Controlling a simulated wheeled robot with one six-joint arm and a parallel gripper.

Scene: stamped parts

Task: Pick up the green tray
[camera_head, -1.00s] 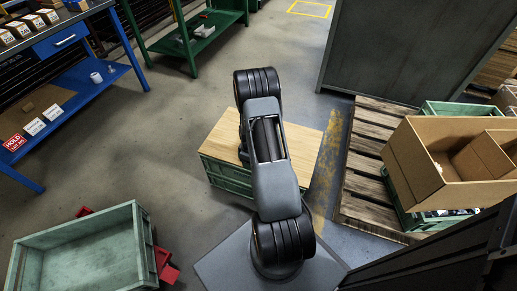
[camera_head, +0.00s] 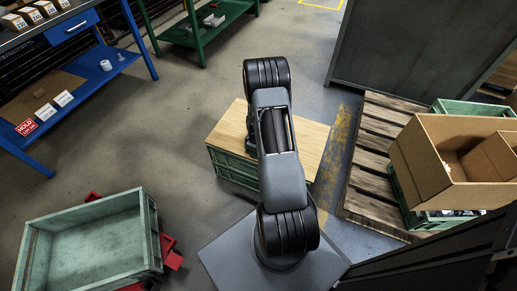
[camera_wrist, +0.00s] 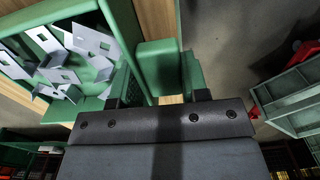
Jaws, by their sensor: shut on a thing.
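In the wrist view a green tray (camera_wrist: 105,104) holds several bent grey metal parts (camera_wrist: 80,50) with square holes. A green handle-like piece (camera_wrist: 160,68) stands at its right side, in front of my jaws. My gripper (camera_wrist: 162,92) is shut on the green tray at this side; the exact contact is partly hidden by the gripper body. In the head view my arm covers both the gripper and the tray.
A wooden board (camera_head: 310,140) tops a green crate (camera_head: 232,168) below my arm. A pale green empty crate (camera_head: 90,240) sits on a red base at lower left. A pallet (camera_head: 372,165) with a cardboard box (camera_head: 430,165) stands right. A blue bench (camera_head: 85,75) is at left.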

